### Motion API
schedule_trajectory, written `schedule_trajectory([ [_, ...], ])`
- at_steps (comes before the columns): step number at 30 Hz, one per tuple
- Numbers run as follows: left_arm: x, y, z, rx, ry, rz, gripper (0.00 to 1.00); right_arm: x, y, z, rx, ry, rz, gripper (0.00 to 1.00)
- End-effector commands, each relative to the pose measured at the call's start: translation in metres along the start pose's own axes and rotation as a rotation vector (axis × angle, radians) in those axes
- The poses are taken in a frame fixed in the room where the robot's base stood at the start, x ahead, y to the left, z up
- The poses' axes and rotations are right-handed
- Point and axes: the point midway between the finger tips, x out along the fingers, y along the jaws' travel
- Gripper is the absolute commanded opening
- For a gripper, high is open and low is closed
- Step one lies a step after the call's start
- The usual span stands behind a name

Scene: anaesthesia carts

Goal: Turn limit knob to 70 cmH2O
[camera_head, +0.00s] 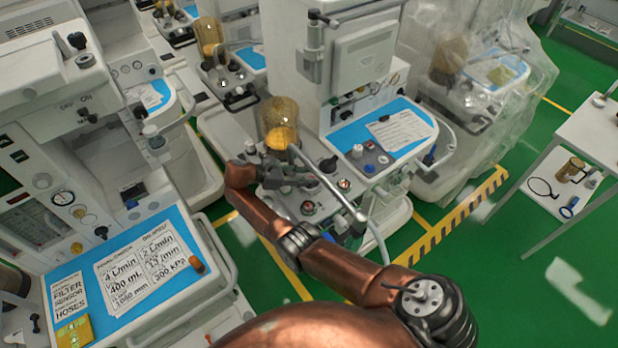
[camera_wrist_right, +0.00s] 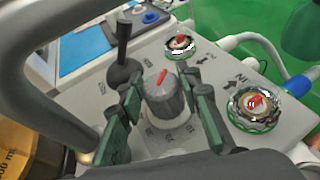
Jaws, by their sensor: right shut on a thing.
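The limit knob (camera_wrist_right: 164,102) is grey and ribbed with a red pointer line on top, seen in the right wrist view. It stands on a pale base over a grey panel (camera_wrist_right: 222,72) with printed marks, too small to read surely. My right gripper (camera_wrist_right: 165,108) has its green-padded fingers on both sides of the knob and is shut on it. In the head view my right gripper (camera_head: 308,182) reaches over the middle cart's front panel, and the knob cannot be made out there. My left gripper is not in view.
Beside the knob are a black lever (camera_wrist_right: 122,58) and two ringed ports with red centres, one behind (camera_wrist_right: 180,43) and one at right (camera_wrist_right: 255,104). An amber bellows canister (camera_head: 279,117) stands close behind my gripper. A curved grey tube passes nearby.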

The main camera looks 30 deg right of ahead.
Motion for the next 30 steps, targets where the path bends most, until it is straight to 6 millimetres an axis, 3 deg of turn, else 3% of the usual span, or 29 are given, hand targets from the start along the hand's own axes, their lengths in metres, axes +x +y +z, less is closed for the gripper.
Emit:
schedule_trajectory([
  [7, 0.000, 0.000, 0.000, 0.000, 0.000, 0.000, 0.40, 0.001, -0.001, -0.002, -0.002, 0.002, -0.002, 0.07],
  [8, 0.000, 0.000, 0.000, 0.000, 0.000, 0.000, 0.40, 0.001, -0.001, -0.002, -0.002, 0.002, -0.002, 0.34],
  [15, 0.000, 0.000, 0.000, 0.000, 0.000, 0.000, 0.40, 0.001, -0.001, -0.001, -0.002, 0.001, -0.001, 0.50],
  [24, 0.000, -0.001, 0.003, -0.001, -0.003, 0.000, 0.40, -0.002, 0.000, 0.000, -0.001, 0.001, 0.001, 0.50],
  [30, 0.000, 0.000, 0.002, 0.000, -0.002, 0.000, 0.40, -0.028, 0.000, 0.000, -0.002, 0.000, 0.003, 0.50],
])
